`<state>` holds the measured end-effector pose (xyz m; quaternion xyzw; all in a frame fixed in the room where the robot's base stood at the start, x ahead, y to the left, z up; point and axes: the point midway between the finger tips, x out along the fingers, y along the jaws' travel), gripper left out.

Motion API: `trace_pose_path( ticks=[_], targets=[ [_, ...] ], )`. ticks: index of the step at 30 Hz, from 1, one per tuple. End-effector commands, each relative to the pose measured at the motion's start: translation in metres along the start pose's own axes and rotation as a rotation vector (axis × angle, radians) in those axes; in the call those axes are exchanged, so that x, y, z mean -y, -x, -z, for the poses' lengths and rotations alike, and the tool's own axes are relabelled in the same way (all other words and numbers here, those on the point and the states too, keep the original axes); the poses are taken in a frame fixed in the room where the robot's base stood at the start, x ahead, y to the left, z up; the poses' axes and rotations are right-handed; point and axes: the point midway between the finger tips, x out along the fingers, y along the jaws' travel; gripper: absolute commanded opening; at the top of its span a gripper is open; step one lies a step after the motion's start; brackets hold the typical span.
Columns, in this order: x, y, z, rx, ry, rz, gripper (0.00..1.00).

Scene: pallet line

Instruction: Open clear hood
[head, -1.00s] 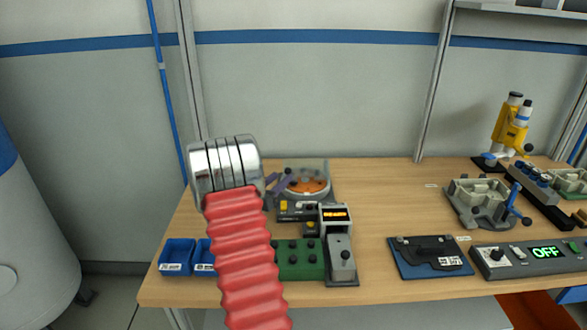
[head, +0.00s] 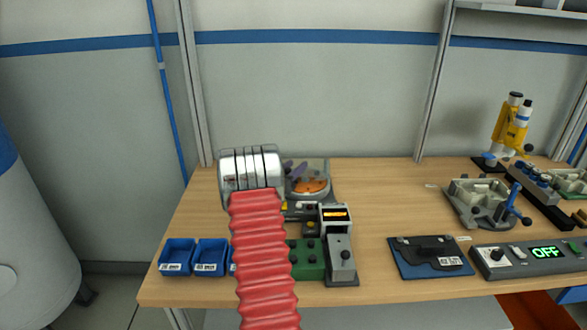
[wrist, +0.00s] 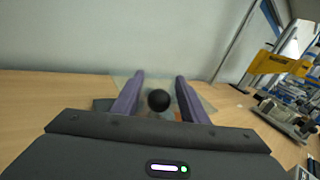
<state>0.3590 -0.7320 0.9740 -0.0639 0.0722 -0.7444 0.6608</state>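The clear hood (head: 322,168) stands at the back left of the bench, over an orange disc (head: 311,186). In the head view the fingers of my gripper (head: 297,170) show at the hood's left part. My arm hides the hood's left side, and the hinge cannot be made out.
A small unit with an orange display (head: 337,215) and a green block (head: 305,260) stand in front of the hood. Blue bins (head: 177,258) are at the front left. The bench is clear right of the hood; a wall (head: 310,95) is behind.

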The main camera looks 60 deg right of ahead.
Motion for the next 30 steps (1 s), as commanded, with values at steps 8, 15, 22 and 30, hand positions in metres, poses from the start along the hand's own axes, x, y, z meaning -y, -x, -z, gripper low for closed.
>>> trace_pose_path(
  ticks=[8,15,22,30],
  targets=[
    [-0.0001,0.0003,-0.0001,0.0,0.0,0.0,0.24],
    [-0.0001,0.0004,-0.0002,0.0,0.0,0.0,0.07],
    [-0.0001,0.0004,-0.0003,0.001,0.0,0.0,0.0],
    [-0.0007,0.0006,-0.0004,0.001,0.0,-0.002,0.0]
  ],
)
